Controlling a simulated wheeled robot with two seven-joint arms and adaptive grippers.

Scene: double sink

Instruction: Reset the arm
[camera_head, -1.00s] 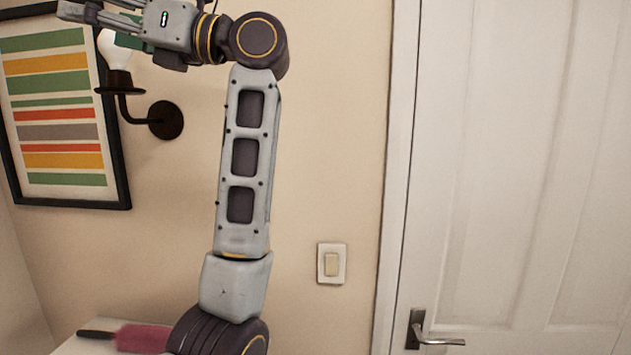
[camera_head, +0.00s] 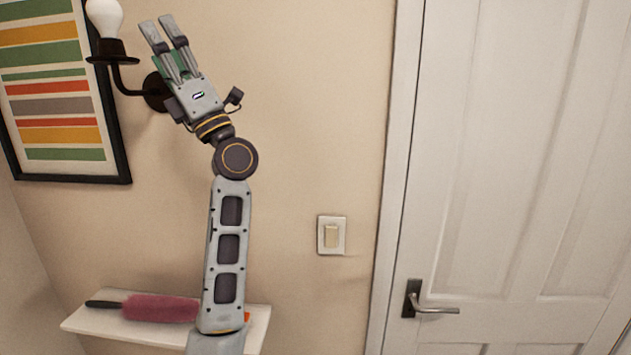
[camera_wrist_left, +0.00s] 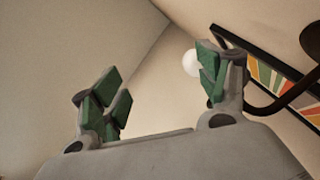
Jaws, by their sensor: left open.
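My left arm rises from the bottom of the head view, in front of the wall. My left gripper (camera_head: 163,34) is open and empty, its fingers pointing up and slightly left, beside the wall lamp in the picture. In the left wrist view its green-padded fingers (camera_wrist_left: 160,85) stand wide apart with nothing between them. My right gripper is in neither view.
A wall lamp (camera_head: 103,48) with a white bulb and a striped framed picture (camera_head: 62,100) are at left. A white shelf (camera_head: 150,335) holds a pink duster (camera_head: 160,308). A light switch (camera_head: 331,235) and a white door (camera_head: 500,150) with a handle (camera_head: 435,309) are at right.

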